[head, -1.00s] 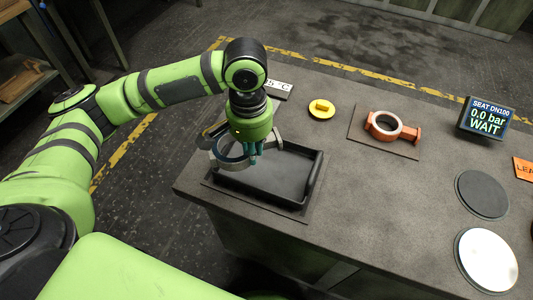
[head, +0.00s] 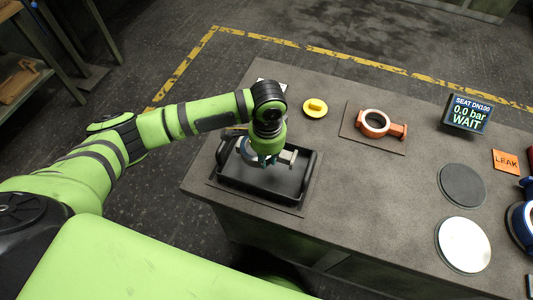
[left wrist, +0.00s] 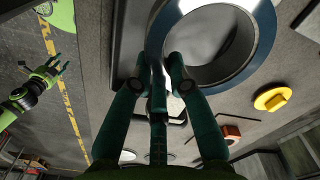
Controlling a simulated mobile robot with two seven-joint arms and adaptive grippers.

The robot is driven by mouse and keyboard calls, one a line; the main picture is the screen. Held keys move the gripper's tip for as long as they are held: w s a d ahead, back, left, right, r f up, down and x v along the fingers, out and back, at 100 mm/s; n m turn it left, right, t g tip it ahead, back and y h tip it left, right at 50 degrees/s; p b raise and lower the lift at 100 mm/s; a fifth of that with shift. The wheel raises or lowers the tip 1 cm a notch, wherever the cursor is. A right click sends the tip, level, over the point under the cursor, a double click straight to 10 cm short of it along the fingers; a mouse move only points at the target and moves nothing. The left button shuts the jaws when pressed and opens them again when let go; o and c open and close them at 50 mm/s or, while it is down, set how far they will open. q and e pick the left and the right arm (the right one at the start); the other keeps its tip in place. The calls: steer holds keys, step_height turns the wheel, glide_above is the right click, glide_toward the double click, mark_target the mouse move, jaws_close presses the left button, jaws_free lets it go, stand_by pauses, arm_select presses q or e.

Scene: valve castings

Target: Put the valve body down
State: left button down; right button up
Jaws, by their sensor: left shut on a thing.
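My left gripper (head: 264,160) is shut on the valve body (head: 289,157), a pale grey casting with a blue-edged ring. The gripper covers part of it in the head view. The valve body is over the black tray (head: 308,172), within its walls; I cannot tell whether it touches the tray floor. In the left wrist view its large ring (left wrist: 266,38) fills the upper right, beside the fingers. My right gripper (left wrist: 53,69) shows small at the left of the left wrist view, apart from the table, with its fingers spread and empty.
The tray stands on a dark mat (head: 284,207) at the table's left end. A yellow knobbed cap (head: 315,107) and an orange valve body (head: 374,123) are behind and right. A display (head: 467,114) reads WAIT. Dark (head: 462,185) and white (head: 463,245) discs lie right. The front middle is clear.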

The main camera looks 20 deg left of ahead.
arm_select(q)
steer(key=shift+w+r, duration=0.1)
steer(key=shift+r, duration=0.15)
arm_select(e)
steer(key=shift+r, duration=0.1)
arm_select(q)
steer(key=shift+r+p, duration=0.1)
steer(key=shift+p, duration=0.45)
step_height(320, 180, down, 3)
steer(key=shift+f+b, duration=0.1)
steer(key=shift+b, duration=0.5)
step_height(320, 180, down, 2)
steer(key=shift+f+b, duration=0.1)
steer(key=shift+b, duration=0.3)
steer(key=shift+f, duration=0.7)
arm_select(e)
steer(key=shift+w+a+f, duration=0.15)
steer(key=shift+a+f, duration=0.1)
steer(key=shift+f, duration=0.4)
arm_select(q)
steer(key=shift+f, duration=0.2)
arm_select(e)
steer(key=shift+d, duration=0.1)
